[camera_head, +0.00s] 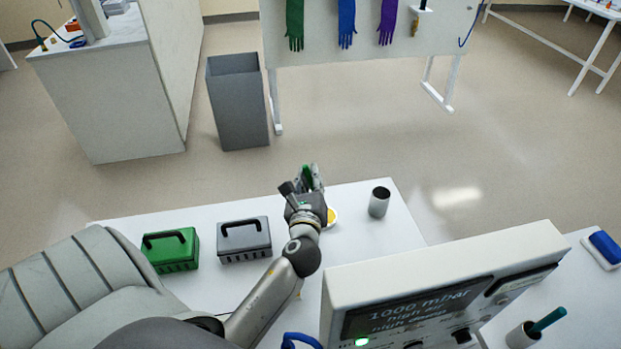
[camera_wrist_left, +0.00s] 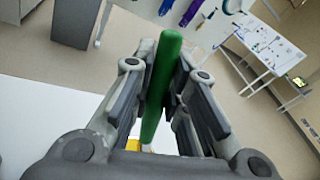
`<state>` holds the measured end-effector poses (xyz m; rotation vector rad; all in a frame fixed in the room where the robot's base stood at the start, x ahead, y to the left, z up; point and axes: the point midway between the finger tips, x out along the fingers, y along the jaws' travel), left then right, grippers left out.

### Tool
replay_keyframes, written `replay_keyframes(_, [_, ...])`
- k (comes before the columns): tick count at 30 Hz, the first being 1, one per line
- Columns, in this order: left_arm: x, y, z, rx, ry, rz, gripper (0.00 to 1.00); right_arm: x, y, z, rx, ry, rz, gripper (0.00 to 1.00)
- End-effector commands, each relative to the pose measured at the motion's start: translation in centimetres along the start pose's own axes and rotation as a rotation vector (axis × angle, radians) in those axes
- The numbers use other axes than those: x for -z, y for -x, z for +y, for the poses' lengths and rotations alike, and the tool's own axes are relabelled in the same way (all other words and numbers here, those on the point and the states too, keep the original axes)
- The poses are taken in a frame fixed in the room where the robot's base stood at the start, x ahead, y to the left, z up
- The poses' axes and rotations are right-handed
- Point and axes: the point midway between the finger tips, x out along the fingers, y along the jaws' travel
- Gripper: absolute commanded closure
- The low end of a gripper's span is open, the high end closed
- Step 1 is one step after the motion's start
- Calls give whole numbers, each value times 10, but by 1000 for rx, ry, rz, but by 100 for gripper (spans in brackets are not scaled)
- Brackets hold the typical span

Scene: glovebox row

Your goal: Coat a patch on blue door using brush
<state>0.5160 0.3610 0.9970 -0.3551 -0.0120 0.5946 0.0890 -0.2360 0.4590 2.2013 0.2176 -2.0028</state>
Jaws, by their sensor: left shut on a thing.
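My left gripper (camera_head: 309,180) is above the far edge of the white table, shut on the green handle of the brush (camera_head: 306,172). In the left wrist view, the green brush handle (camera_wrist_left: 161,85) stands between the two fingers of the left gripper (camera_wrist_left: 165,72). The bristles cannot be made out. A small white dish with yellow content (camera_head: 332,216) sits on the table, partly hidden behind my left wrist. Some yellow also shows low in the left wrist view, below the handle. I see no blue door in either view. My right gripper is not in view.
The white table (camera_head: 350,200) holds a grey cup (camera_head: 379,202), a green box (camera_head: 171,250) and a grey box (camera_head: 243,240). A display unit (camera_head: 440,290) stands near right. Beyond are a grey bin (camera_head: 238,102) and a glove-hung panel (camera_head: 322,65). The floor between is clear.

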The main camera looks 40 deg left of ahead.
Motion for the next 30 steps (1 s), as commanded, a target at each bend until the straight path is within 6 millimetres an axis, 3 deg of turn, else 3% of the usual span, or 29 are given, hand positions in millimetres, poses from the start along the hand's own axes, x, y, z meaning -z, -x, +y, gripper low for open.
replay_keyframes(30, [4, 0, 1, 0, 1, 0, 100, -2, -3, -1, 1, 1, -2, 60])
